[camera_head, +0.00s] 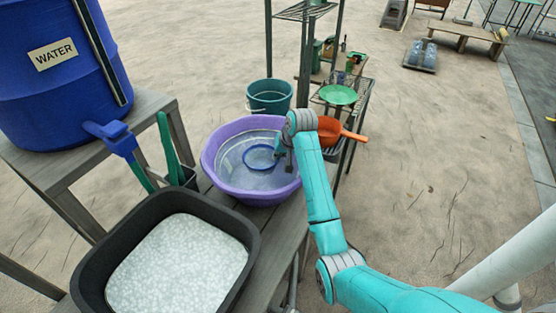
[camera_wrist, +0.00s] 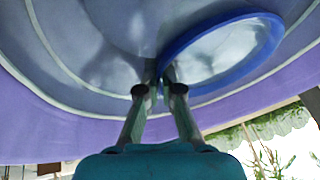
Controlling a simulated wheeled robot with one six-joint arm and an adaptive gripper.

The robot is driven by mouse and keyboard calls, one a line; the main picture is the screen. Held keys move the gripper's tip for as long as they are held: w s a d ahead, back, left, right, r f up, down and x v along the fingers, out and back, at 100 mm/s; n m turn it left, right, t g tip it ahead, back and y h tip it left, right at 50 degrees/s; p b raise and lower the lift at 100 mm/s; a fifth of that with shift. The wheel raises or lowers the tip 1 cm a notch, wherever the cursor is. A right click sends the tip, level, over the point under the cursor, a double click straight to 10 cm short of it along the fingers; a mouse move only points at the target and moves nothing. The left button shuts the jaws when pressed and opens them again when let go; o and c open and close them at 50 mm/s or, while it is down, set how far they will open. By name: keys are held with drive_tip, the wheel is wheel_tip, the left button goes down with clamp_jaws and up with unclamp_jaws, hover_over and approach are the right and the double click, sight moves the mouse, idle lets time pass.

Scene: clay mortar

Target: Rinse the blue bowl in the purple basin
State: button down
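The purple basin (camera_head: 228,185) stands on the wooden bench in the head view and holds water. The blue bowl (camera_head: 261,158) is inside the basin, toward its right side, with its rim showing at the water. My gripper (camera_head: 284,160) reaches into the basin from the right at the bowl's edge. In the wrist view the bowl's blue rim (camera_wrist: 224,30) runs down to my gripper (camera_wrist: 159,78), whose fingers are close together on either side of it. They look closed on the rim. The basin wall (camera_wrist: 60,130) fills much of that view. The bowl's underside is hidden.
A black tub (camera_head: 250,222) of pale, speckled contents stands at the front. A blue water barrel (camera_head: 50,95) is at the left. A teal bucket (camera_head: 270,96), an orange pan (camera_head: 330,131) and a green dish (camera_head: 338,94) are behind and right of the basin.

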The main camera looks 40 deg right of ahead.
wheel_tip(320, 180, up, 13)
idle(1.2)
drive_tip(key=shift+r, duration=0.1)
idle(0.8)
